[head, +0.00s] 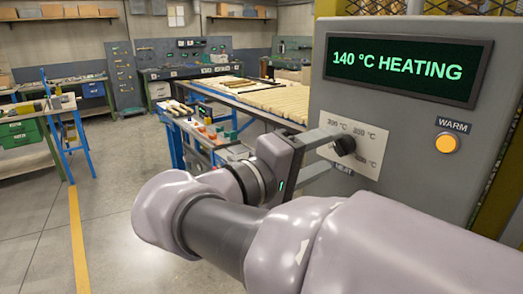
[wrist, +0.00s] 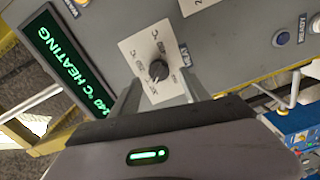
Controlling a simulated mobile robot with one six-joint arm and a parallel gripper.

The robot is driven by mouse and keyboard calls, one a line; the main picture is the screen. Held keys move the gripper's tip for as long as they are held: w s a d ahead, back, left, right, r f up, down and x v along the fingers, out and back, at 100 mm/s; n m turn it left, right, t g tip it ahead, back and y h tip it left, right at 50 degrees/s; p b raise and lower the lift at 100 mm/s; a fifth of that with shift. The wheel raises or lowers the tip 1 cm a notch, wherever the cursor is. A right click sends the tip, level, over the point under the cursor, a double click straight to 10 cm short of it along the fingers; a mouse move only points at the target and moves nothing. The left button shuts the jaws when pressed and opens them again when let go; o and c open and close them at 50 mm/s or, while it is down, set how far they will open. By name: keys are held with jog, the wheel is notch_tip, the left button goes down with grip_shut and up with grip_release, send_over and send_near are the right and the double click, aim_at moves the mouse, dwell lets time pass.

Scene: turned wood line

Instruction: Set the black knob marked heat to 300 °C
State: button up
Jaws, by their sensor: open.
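The black heat knob (head: 345,146) sits on a white dial plate (head: 372,148) on the grey control panel. A HEAT label is below it, and small temperature marks ring it, partly hidden. The display (head: 408,66) reads 140 °C HEATING. My gripper (head: 335,152) is open in front of the dial, one finger above the knob and one below. In the wrist view the knob (wrist: 158,70) lies between and just beyond the fingertips (wrist: 161,82). I cannot tell whether they touch it. The knob's exact pointer setting is too small to read.
A lit orange WARM button (head: 446,143) is right of the dial. A blue button (wrist: 281,39) is on the same panel, beyond the HEAT label in the wrist view. A long bench with wood pieces (head: 270,98) stands left of the panel.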

jog(key=p+v, duration=0.5)
jog(key=v, duration=0.9)
jog(key=shift+s+a, duration=0.1)
